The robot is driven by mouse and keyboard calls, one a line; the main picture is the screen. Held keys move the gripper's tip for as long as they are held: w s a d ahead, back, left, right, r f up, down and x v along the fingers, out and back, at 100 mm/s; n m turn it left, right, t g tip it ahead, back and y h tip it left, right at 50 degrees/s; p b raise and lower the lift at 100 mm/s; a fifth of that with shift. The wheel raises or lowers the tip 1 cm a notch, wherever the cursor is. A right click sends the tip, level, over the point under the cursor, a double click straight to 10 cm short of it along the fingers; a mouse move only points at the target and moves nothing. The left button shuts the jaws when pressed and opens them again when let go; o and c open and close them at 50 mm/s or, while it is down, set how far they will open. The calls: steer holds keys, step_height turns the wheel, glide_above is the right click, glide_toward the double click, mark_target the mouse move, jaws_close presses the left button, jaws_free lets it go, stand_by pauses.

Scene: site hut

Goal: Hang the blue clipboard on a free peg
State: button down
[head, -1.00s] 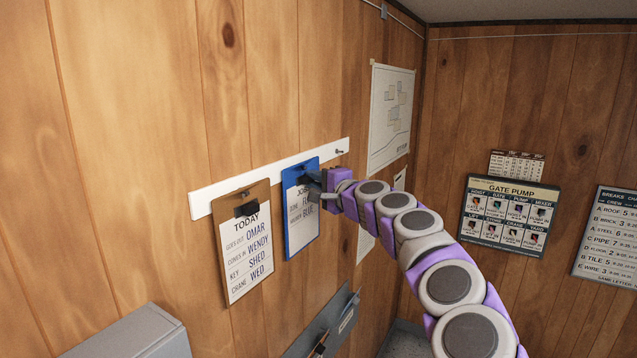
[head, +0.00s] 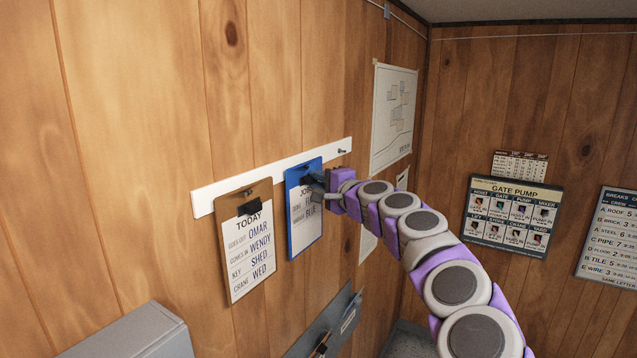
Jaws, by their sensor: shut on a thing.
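The blue clipboard (head: 290,225), with a white sheet headed "JOB", is upright against or close to the white peg rail (head: 203,203) on the left wall. My gripper (head: 317,187) is shut on the clipboard at its upper right part, near the clip. The gripper hides part of the sheet and clip. I cannot tell whether a peg passes through the top of the clipboard. A bare peg (head: 341,151) shows at the right end of the rail. A brown clipboard (head: 246,240) headed "TODAY" hangs on the rail left of the blue one.
A grey box (head: 140,335) stands at the lower left. A wall pocket (head: 325,325) with items in it is below the clipboards. A drawing (head: 393,115) is on the wall right of the rail. The gate pump board (head: 510,215) hangs on the right wall.

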steer(key=c, duration=1)
jaws_free()
steer(key=shift+r, duration=0.1)
steer(key=shift+s+d, duration=0.1)
steer(key=shift+d, duration=0.1)
